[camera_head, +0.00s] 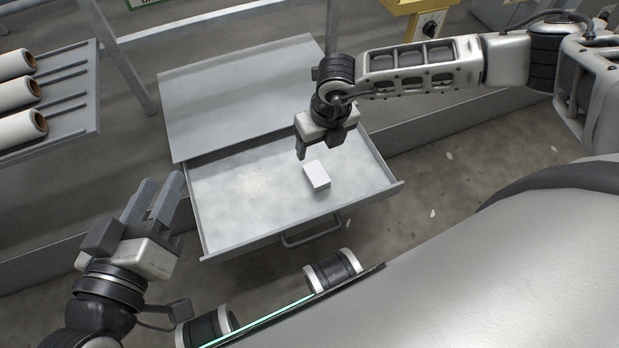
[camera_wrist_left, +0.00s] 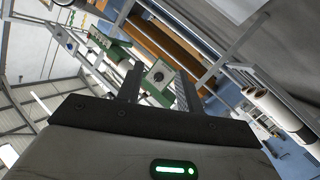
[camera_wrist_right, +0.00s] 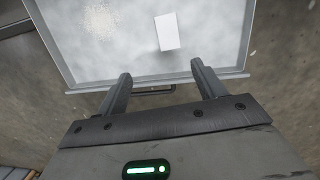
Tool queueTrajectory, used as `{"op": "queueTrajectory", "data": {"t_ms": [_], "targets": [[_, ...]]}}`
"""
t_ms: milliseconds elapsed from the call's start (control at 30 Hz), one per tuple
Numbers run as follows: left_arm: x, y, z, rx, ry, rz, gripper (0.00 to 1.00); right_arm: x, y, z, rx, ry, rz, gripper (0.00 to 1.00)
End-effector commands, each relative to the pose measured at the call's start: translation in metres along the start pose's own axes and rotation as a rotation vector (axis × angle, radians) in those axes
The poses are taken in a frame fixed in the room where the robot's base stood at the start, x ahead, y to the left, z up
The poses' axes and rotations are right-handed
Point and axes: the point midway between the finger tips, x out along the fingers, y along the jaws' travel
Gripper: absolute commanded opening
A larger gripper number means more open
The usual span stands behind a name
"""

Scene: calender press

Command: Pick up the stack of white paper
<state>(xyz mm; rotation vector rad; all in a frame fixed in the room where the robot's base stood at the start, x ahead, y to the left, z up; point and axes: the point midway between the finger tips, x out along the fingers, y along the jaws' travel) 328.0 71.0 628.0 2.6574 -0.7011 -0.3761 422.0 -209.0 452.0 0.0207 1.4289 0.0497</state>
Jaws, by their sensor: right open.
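The stack of white paper (camera_head: 317,175) lies as a small white block in the open drawer (camera_head: 225,210), right of the drawer's middle. It also shows in the right wrist view (camera_wrist_right: 168,32), ahead of the fingers and nearly in line with the gap between them. My right gripper (camera_head: 313,148) is above the drawer, just behind and left of the paper in the head view. It is open and empty, apart from the paper. My left gripper (camera_head: 152,197) is at the left of the drawer, pointing up and away from it. Its fingers (camera_wrist_left: 158,85) are apart with nothing between them.
The drawer has low walls and a front handle (camera_head: 312,232). A grey cabinet top (camera_head: 240,95) covers its back part. White rolls (camera_head: 20,92) lie on a rack at the left. A yellow box (camera_head: 420,12) with a knob stands at the back right.

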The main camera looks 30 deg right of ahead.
Motion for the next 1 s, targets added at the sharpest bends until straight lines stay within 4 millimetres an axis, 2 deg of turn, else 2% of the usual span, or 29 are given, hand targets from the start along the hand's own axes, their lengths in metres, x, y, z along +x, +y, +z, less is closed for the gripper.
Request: {"op": "queueTrajectory", "data": {"t_ms": [33,167,400,600,867,1000], "targets": [[0.001,-0.001,0.005,-0.004,0.007,0.009,0.36,0.009,-0.007,0.001,0.003,-0.005,-0.023,0.69],[0.002,0.002,0.004,-0.021,0.023,0.027,0.36,0.019,-0.015,0.002,0.006,-0.006,-0.051,0.69],[0.004,0.006,-0.001,-0.077,0.09,0.079,0.36,0.07,-0.016,0.002,0.003,-0.006,-0.049,0.69],[0.01,0.006,-0.038,0.139,0.292,0.11,0.36,0.105,-0.017,0.003,0.003,-0.007,-0.047,0.69],[0.009,0.011,-0.058,0.254,0.406,0.129,0.36,0.121,-0.017,0.003,0.003,-0.007,-0.046,0.69],[0.006,0.018,-0.074,0.389,0.541,0.16,0.36,0.14,-0.018,0.002,0.002,-0.006,-0.046,0.69]]}}
